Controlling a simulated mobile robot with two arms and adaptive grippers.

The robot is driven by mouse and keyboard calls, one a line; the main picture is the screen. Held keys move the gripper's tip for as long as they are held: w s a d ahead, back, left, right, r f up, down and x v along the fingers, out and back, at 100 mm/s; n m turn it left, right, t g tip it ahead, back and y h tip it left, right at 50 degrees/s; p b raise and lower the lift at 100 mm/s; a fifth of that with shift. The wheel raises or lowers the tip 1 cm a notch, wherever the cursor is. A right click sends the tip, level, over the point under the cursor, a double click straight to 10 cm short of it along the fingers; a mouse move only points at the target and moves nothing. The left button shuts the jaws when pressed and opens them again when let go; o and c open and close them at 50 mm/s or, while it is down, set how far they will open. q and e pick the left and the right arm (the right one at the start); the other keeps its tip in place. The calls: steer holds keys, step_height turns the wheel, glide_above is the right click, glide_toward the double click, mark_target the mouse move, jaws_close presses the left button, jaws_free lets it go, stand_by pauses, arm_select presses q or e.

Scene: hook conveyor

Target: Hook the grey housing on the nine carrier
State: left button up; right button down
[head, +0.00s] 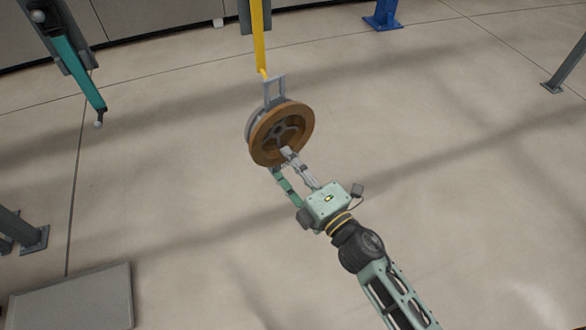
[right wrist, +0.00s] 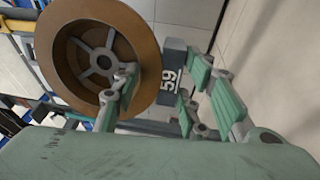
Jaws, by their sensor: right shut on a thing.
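A round housing (head: 297,125) with a brown-orange front ring, spoked hub and grey back hangs in mid-air below a yellow hook (head: 259,45). A grey rectangular loop (head: 281,88) stands on its top. The hook's lower end is at the loop's upper left; I cannot tell whether it passes through. My right gripper (head: 281,162) is shut on the housing's lower rim. My left gripper is out of view.
A teal hook arm (head: 80,72) with a ball tip hangs at the upper left. A blue post foot (head: 383,20), a grey post foot (head: 552,87) and another at left (head: 32,238) stand on the floor. A grey slab (head: 75,298) lies lower left. Open floor surrounds the housing.

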steer(key=shift+w+a, duration=0.25)
steer(key=shift+w, duration=0.5)
steer(key=shift+w+a, duration=0.25)
steer(key=shift+w, duration=0.55)
steer(key=shift+w+a, duration=0.25)
steer(key=shift+w, duration=0.5)
steer(key=shift+w+a+f+b, duration=0.25)
steer(key=shift+w+f+b, duration=0.4)
steer(key=shift+b, duration=0.3)
steer(key=shift+w, duration=0.1)
